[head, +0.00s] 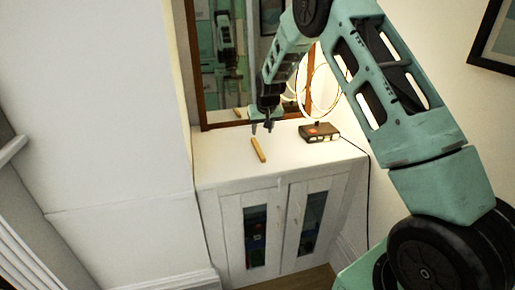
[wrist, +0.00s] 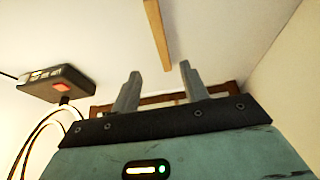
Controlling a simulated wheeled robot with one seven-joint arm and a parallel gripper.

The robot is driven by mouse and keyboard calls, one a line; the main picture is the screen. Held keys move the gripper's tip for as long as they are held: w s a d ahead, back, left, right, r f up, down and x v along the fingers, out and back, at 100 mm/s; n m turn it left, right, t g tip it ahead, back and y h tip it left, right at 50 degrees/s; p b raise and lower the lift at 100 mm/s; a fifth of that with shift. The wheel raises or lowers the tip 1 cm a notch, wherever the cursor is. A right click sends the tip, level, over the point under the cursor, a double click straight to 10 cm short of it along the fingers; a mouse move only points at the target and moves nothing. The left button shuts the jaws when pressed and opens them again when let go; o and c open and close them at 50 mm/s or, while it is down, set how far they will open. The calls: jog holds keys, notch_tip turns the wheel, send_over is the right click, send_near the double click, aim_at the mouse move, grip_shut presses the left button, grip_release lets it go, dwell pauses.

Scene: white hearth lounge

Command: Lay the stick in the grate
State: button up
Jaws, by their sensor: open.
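The stick (head: 258,150) is a short, light wooden piece lying on the white cabinet's top. In the wrist view the stick (wrist: 157,33) lies beyond the fingertips, roughly in line with the gap between them. My gripper (head: 262,129) points down over the cabinet top, close to the stick's far end in the head view. In the wrist view my gripper (wrist: 158,72) is open, with nothing between its fingers. I do not see the grate in either view.
A dark box (head: 319,133) with a red patch stands right of the stick, beside a lit ring lamp (head: 325,88). A wood-framed mirror (head: 215,60) stands behind the white cabinet (head: 215,172). A white wall (head: 95,130) rises at left.

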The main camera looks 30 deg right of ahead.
aim_at(258, 147)
jog(key=p+x, duration=0.2)
jog(key=x, duration=0.8)
jog(key=shift+w+a+f+p, duration=0.1)
jog(key=shift+w+f+p, duration=0.15)
jog(key=shift+f+p, duration=0.15)
grip_shut()
